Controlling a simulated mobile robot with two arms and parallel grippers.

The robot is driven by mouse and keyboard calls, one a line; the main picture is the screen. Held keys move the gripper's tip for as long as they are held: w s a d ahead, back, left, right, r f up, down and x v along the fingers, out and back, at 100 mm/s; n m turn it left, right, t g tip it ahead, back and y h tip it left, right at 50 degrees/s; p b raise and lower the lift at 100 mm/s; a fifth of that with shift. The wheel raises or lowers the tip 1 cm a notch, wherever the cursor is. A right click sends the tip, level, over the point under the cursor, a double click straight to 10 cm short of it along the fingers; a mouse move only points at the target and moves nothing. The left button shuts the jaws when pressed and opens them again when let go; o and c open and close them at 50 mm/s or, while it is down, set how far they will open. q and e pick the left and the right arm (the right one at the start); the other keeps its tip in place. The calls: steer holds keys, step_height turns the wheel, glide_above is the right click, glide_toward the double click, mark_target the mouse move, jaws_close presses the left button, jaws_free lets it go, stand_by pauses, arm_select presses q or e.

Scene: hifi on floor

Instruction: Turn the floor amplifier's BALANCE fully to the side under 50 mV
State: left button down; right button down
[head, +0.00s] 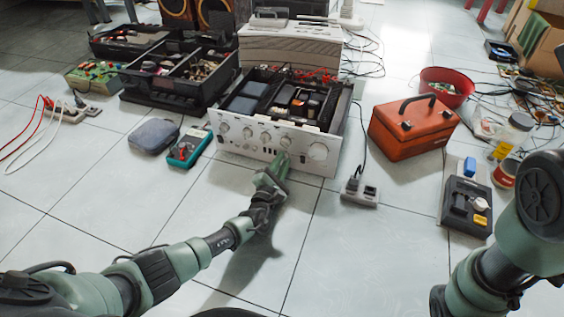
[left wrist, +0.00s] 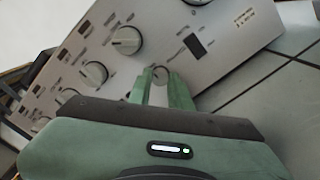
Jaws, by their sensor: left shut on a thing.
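The silver-fronted amplifier (head: 240,150) sits open-topped on the floor, with a row of round knobs and one large knob (head: 318,151) at right. My left gripper (head: 281,161) reaches the lower middle of its front panel. In the left wrist view the gripper (left wrist: 161,77) is shut on a small round knob (left wrist: 160,72), one finger on each side. The knob's pointer and label cannot be read. Larger knobs (left wrist: 126,40) show beside it on the panel. A teal multimeter (head: 188,147) lies left of the amplifier; its reading is too small to read. My right gripper is out of view.
A grey case (head: 154,135) lies beside the multimeter. A power strip (head: 359,191) and an orange toolbox (head: 412,127) stand to the right, with a black device (head: 467,206) farther right. Black tool trays (head: 165,92) stand behind left. The floor tiles in front are clear.

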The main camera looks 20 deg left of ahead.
arm_select(q)
steer(key=n, duration=0.6)
steer(key=shift+f+n, duration=0.1)
steer(key=shift+n, duration=0.3)
steer(key=n, duration=0.6)
steer(key=shift+d, duration=0.1)
steer(key=n, duration=0.6)
steer(key=shift+n, duration=0.4)
steer(key=n, duration=0.6)
steer(key=shift+s, duration=0.1)
steer(key=c, duration=1.3)
jaws_free()
